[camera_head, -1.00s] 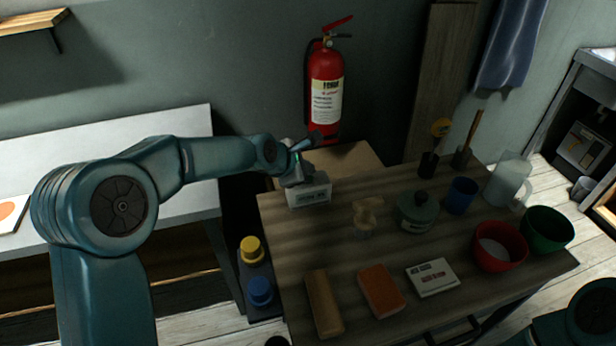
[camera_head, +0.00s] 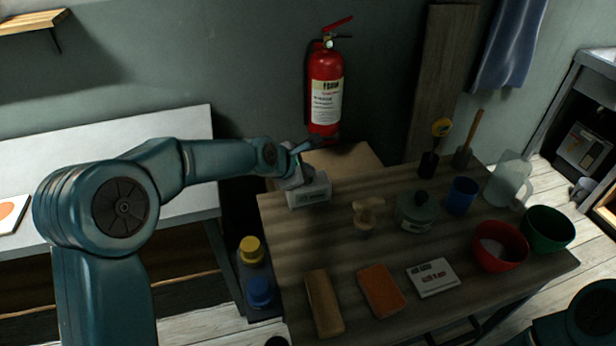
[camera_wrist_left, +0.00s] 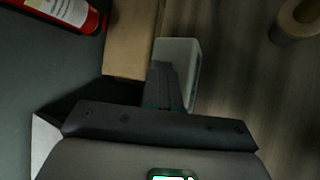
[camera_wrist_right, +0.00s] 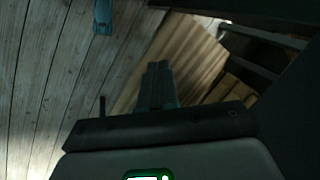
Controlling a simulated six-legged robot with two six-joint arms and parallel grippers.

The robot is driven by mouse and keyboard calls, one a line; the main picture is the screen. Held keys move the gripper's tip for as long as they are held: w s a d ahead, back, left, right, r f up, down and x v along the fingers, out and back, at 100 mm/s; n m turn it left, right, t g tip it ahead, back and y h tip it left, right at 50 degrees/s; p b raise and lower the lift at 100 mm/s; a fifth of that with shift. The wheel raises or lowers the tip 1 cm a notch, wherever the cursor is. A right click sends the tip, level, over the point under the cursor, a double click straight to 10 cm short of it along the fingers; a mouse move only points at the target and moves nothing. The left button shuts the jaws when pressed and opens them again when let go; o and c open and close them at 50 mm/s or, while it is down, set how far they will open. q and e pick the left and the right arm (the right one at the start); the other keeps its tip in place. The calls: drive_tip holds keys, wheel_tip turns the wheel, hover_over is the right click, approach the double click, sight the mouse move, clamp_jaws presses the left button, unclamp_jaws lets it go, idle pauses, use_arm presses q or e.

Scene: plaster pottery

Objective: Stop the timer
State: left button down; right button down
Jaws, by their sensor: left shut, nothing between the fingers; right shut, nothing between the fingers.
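The timer (camera_head: 311,191) is a small pale box with a display on its front face. It stands at the back left corner of the wooden table. My left gripper (camera_head: 297,177) is shut and empty, at the timer's top left. In the left wrist view the shut fingers (camera_wrist_left: 164,88) overlap the timer's pale body (camera_wrist_left: 182,52); I cannot tell whether they touch it. The display is not readable. My right gripper (camera_wrist_right: 158,86) is shut and empty in the right wrist view, away from the timer, with the floor and table beyond it.
A cardboard box (camera_head: 345,162) is beside the table.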

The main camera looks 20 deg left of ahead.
idle(0.3)
use_arm(q)
drive_tip(key=shift+r+p, duration=0.8)
drive_tip(key=shift+p, duration=0.25)
wheel_tip(320, 180, up, 5)
drive_tip(key=p, duration=0.5)
drive_tip(key=shift+r, duration=0.1)
idle(0.4)
